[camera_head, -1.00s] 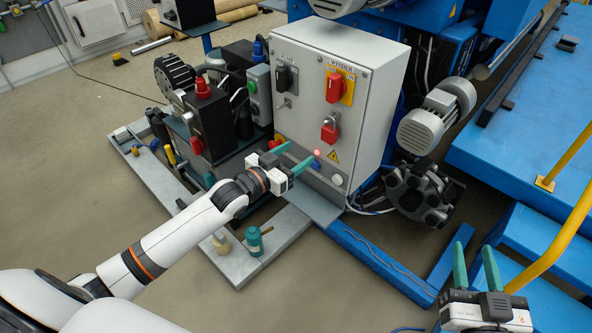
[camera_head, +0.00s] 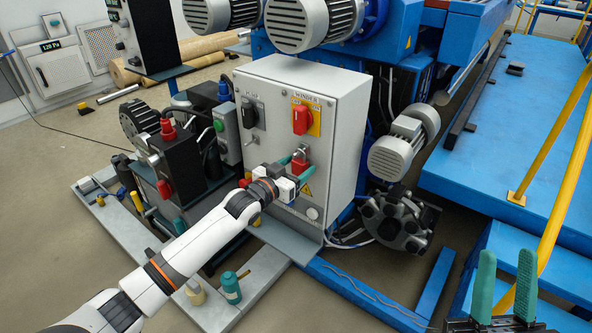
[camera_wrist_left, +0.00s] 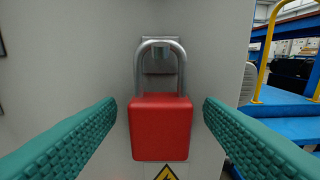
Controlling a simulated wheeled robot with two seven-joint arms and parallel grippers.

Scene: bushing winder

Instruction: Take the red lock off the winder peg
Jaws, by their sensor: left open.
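The red lock (camera_wrist_left: 160,127) hangs by its silver shackle (camera_wrist_left: 160,48) from a metal peg (camera_wrist_left: 159,64) on the grey winder cabinet. It also shows in the head view (camera_head: 299,166), partly covered by my left gripper. My left gripper (camera_head: 294,167) is at the lock, with its green fingers spread on both sides of the red body. In the left wrist view, gaps show between each finger and the lock. My right gripper (camera_head: 502,285) is at the lower right of the head view, its two green fingers pointing up, apart and empty.
The cabinet (camera_head: 350,105) carries a red winder switch (camera_head: 302,120) above the lock and a black switch (camera_head: 248,115) to its left. A grey motor (camera_head: 400,145) stands right of the cabinet. A blue platform (camera_head: 490,160) with yellow rails fills the right side.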

